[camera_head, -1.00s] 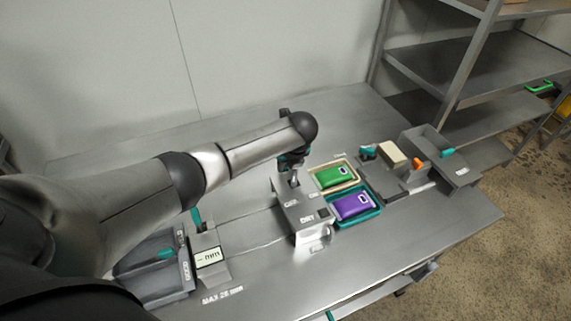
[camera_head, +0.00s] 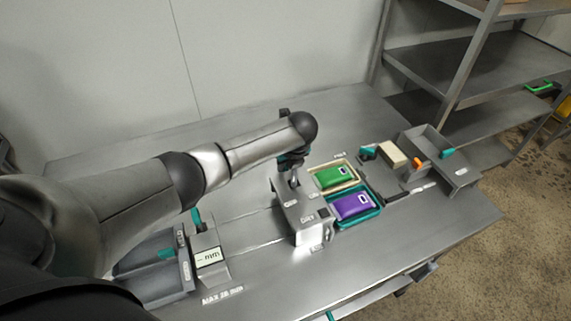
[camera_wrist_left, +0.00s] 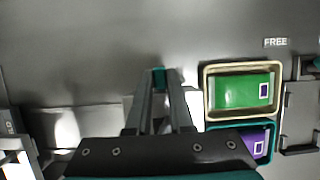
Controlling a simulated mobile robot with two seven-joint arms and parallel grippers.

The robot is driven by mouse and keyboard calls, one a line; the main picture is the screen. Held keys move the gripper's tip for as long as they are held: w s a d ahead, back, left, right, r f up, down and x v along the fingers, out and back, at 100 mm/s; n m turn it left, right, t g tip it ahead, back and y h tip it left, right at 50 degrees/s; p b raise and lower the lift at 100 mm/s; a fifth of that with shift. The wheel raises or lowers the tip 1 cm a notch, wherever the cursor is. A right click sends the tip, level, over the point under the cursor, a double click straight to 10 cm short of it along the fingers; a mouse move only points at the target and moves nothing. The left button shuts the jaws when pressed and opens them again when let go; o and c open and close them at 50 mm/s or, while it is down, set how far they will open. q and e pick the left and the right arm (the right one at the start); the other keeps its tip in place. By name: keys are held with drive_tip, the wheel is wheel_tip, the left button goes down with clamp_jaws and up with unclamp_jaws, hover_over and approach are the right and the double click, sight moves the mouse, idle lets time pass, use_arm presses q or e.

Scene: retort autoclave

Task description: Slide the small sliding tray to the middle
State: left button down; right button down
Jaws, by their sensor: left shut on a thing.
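A grey box-like unit (camera_head: 303,221) with small labels and a dark square stands in the middle of the steel table, at the end of thin lines running from the left. I cannot tell for sure whether it is the small sliding tray. My left gripper (camera_head: 291,183) reaches down at its back edge. In the left wrist view the fingers of my left gripper (camera_wrist_left: 160,78) come together at a small teal piece and are shut on it. What it belongs to is largely hidden by the fingers. My right gripper is not in view.
Beside the unit, a cream tray (camera_head: 315,179) holds a green pack (camera_head: 333,177) and a teal tray (camera_head: 376,212) holds a purple pack (camera_head: 352,206). A gauge block (camera_head: 209,257) stands at left. A grey bin (camera_head: 437,150) is at right. The table's front right is clear.

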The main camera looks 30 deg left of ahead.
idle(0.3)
use_arm(q)
drive_tip(key=shift+s+a+p, duration=0.2)
drive_tip(key=shift+p, duration=0.15)
drive_tip(key=s+a+p, duration=0.3)
drive_tip(key=s+p, duration=0.1)
drive_tip(key=s+a+p, duration=0.4)
drive_tip(key=p, duration=0.1)
drive_tip(key=shift+s+a+r, duration=0.1)
drive_tip(key=shift+s+a, duration=0.4)
drive_tip(key=shift+a, duration=0.05)
drive_tip(key=c, duration=0.8)
unclamp_jaws()
drive_tip(key=shift+d, duration=0.1)
